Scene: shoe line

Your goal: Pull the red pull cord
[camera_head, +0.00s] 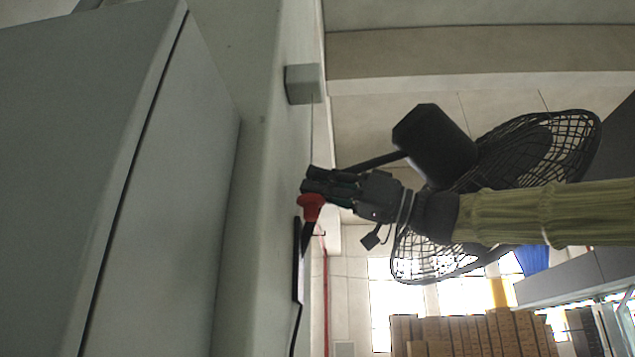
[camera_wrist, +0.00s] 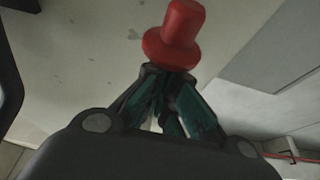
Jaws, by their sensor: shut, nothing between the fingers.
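A red knob with a wide collar (camera_head: 311,205) sits by the pale wall in the head view, just below my gripper (camera_head: 309,180). The knob also shows at the top of the wrist view (camera_wrist: 182,30), just beyond the fingertips of my gripper (camera_wrist: 168,72). My gripper is shut and empty. Its tips look very close to the knob; I cannot tell if they touch it. A thin red line (camera_head: 325,290) runs down near the wall below the knob. A red line also shows at the lower right of the wrist view (camera_wrist: 300,158). Whether it joins the knob is unclear.
A large grey cabinet (camera_head: 170,200) fills the left. A small grey box (camera_head: 303,84) juts from the wall above my gripper. A black fan (camera_head: 540,150) stands behind my arm. Stacked cartons (camera_head: 470,335) are far off below.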

